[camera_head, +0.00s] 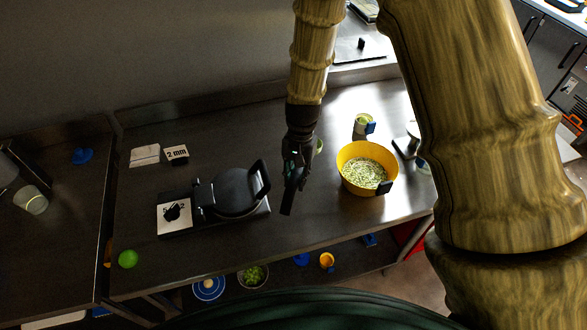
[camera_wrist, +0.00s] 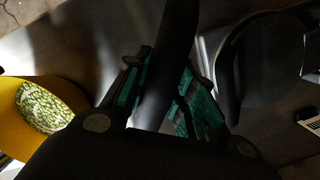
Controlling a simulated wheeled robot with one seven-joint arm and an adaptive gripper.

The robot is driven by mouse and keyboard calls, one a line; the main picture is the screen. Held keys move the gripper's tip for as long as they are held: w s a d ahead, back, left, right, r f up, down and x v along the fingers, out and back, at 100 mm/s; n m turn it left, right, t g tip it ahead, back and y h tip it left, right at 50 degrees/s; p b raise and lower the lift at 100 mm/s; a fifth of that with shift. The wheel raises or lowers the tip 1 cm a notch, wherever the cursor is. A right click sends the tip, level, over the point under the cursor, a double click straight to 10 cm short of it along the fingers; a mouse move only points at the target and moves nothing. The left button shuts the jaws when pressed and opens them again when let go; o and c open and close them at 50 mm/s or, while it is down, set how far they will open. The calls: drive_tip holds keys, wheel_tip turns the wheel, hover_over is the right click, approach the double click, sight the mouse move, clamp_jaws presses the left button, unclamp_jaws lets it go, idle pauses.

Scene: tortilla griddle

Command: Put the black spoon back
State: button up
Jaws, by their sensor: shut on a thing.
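My gripper (camera_head: 298,158) hangs over the metal counter, between the black griddle and the yellow bowl. It is shut on the black spoon (camera_head: 289,196), whose dark end points down toward the counter's front side in the head view. In the wrist view the black spoon (camera_wrist: 157,70) runs up between the green-padded fingers (camera_wrist: 160,95). Its far end leaves the frame. I cannot tell from these frames whether it touches the counter.
The yellow bowl (camera_head: 344,169) with green-white contents stands to the right. The black round griddle (camera_head: 235,192) stands to the left. A small glass cup (camera_head: 361,122) stands behind the bowl. A lower shelf holds several small bowls.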

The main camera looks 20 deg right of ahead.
drive_tip(key=shift+s+a+r, duration=0.1)
drive_tip(key=shift+s+r, duration=0.4)
drive_tip(key=shift+s, duration=0.4)
drive_tip(key=shift+w+a+f, duration=0.15)
drive_tip(key=shift+w+f, duration=0.6)
drive_tip(key=shift+f, duration=0.4)
drive_tip(key=f+b, duration=0.1)
drive_tip(key=f, duration=0.2)
drive_tip(key=shift+s+b, duration=0.2)
drive_tip(key=shift+b, duration=0.2)
drive_tip(key=shift+s+f+b, duration=0.2)
drive_tip(key=shift+f+b, duration=0.2)
drive_tip(key=shift+f, duration=0.4)
drive_tip(key=shift+w+f, duration=0.15)
drive_tip(key=shift+f, duration=0.45)
drive_tip(key=shift+r, duration=0.1)
